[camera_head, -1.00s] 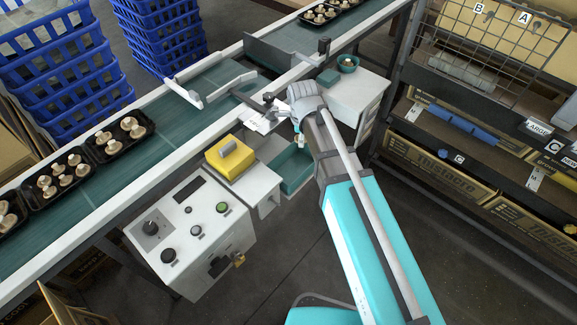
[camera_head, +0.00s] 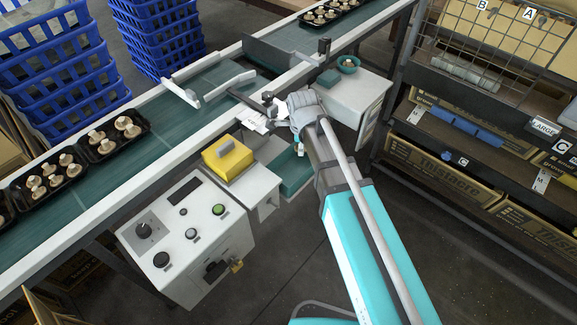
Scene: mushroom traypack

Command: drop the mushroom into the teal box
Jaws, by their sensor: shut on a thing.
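The teal box (camera_head: 294,181) is an open bin below the conveyor's near side, beside the control cabinet, and my arm covers its right part. My gripper (camera_head: 299,146) is above the back of this box, pointing down, with its fingers partly hidden by my wrist. It is shut on the mushroom, of which at most a small pale spot (camera_head: 301,153) shows at the fingertips. How the mushroom sits between the fingers is too small to tell.
Black trays of mushrooms (camera_head: 128,151) lie on the green conveyor at left. Blue crates (camera_head: 70,75) and a shelf rack (camera_head: 470,130) flank the area.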

